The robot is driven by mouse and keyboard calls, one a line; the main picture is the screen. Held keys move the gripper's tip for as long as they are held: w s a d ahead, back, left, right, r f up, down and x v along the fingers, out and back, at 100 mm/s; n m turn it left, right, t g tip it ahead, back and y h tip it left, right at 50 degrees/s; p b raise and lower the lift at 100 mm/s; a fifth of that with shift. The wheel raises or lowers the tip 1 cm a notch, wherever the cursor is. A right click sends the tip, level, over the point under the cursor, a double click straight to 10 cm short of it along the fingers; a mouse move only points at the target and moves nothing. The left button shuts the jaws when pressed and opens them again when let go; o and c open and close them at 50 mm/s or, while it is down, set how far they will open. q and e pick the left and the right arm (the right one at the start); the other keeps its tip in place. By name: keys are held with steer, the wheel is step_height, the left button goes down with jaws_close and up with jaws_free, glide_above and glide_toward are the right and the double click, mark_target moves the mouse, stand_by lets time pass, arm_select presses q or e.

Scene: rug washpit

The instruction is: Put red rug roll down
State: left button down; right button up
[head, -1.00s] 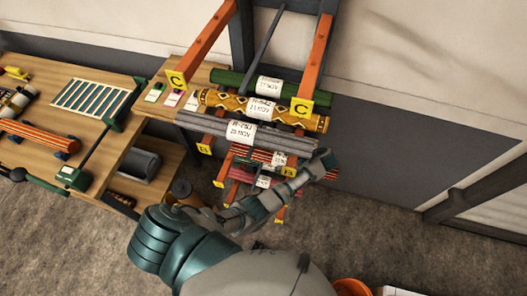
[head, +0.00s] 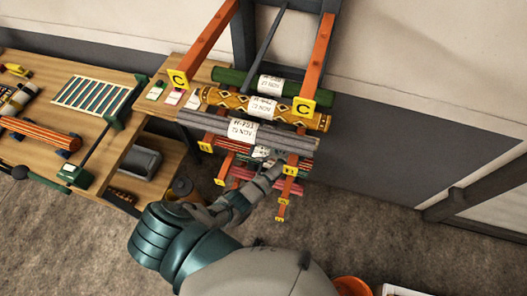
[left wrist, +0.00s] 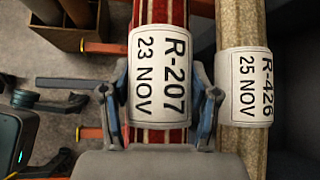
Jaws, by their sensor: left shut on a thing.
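The red rug roll (left wrist: 172,14) has cream stripes and a white label reading R-207, 23 NOV. In the left wrist view my left gripper (left wrist: 160,93) is shut on it, one finger on each side of the label. A beige roll (left wrist: 240,20), labelled R-426, 25 NOV, lies close beside it on the right. In the head view my left gripper (head: 268,172) is at the lower tiers of the rack, below the grey roll (head: 275,139). My arm and the upper rolls partly hide the held roll there. My right gripper is not in view.
Orange rack arms (head: 317,62) with yellow tags hold green (head: 232,79), patterned yellow (head: 222,99) and grey rolls above. A wooden bench (head: 100,150) with a frame and rolls stands at left. An orange bucket (head: 352,287) is at the bottom. Floor at right is open.

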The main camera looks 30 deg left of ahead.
arm_select(q)
steer(key=shift+c, duration=1.4)
jaws_free()
steer(key=shift+a, duration=0.1)
steer(key=shift+d+r, duration=0.3)
steer(key=shift+d, duration=0.2)
steer(key=v, duration=0.5)
steer(key=shift+d+f, duration=0.25)
steer(key=shift+d, duration=0.05)
steer(key=d+b, duration=0.1)
steer(key=d, duration=0.9)
steer(key=shift+d, duration=0.35)
steer(key=shift+a, duration=0.1)
